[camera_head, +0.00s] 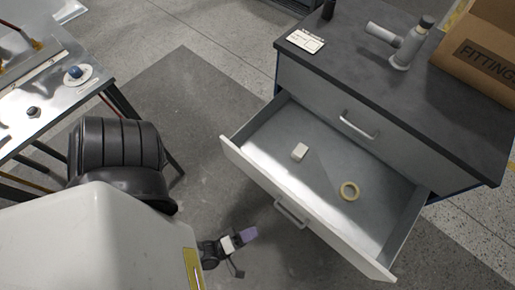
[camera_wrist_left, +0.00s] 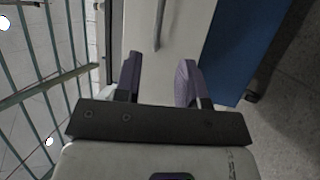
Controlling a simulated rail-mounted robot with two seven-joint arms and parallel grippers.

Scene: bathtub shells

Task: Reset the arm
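My left arm comes in from the left in the head view, with its large white and black links across the lower left. My left gripper (camera_head: 240,240) is low, beside the front of the open drawer (camera_head: 262,180), and apart from its handle (camera_head: 291,212). In the left wrist view its two purple-padded fingers (camera_wrist_left: 158,80) stand apart with nothing between them. A pale front panel with a grey handle lies beyond the fingertips there. My right gripper is in neither view.
The drawer holds a small white block (camera_head: 299,152) and a yellow tape ring (camera_head: 349,191). The dark cabinet top (camera_head: 380,80) carries a label card (camera_head: 305,41), a grey pipe fitting (camera_head: 405,45) and a cardboard box (camera_head: 485,50). A metal table (camera_head: 50,95) stands left. Floor between is clear.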

